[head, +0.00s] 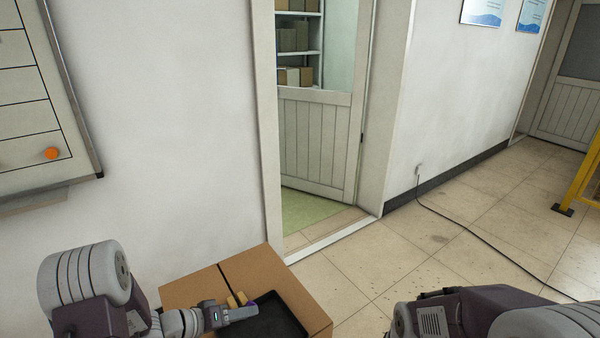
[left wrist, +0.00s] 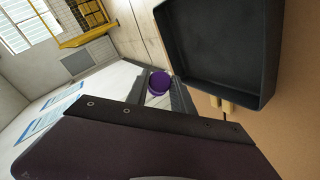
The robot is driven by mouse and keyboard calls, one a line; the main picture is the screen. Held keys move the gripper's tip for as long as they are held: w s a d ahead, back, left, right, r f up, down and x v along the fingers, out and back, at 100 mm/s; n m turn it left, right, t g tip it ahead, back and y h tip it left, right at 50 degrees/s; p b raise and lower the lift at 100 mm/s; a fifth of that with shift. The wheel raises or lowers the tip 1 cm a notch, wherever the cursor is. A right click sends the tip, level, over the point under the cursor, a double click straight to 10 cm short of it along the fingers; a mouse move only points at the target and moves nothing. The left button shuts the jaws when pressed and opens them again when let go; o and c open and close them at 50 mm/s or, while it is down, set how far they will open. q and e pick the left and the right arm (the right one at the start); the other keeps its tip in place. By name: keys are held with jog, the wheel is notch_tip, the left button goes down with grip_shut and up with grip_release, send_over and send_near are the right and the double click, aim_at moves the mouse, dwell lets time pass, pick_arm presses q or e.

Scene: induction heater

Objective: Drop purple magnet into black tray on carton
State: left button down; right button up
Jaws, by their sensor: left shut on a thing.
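The purple magnet (left wrist: 159,83) is a small round piece held between the fingertips of my left gripper (left wrist: 160,90) in the left wrist view. In the head view only a small purple bit of the magnet (head: 251,304) shows at the tip of the left gripper (head: 246,308). The brown carton (head: 225,279) stands at the bottom of the head view. The black tray (head: 290,322) lies on it, empty where it shows. In the left wrist view the tray (left wrist: 215,45) is right of the magnet, which appears apart from it. My right gripper is out of view.
Two small tan cylinders (left wrist: 220,103) are beside the tray. A whiteboard (head: 35,110) with an orange magnet (head: 51,153) hangs on the left wall. A half-open door (head: 318,140) is behind the carton. A black cable (head: 480,250) crosses the tiled floor.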

pick_arm(q)
jog(key=shift+f+b, duration=1.05)
jog(key=shift+f, duration=1.95)
jog(key=c, duration=1)
grip_release()
jog(key=shift+a+r, duration=0.1)
jog(key=p+v, duration=0.1)
jog(key=v, duration=0.8)
jog(key=shift+p, duration=0.3)
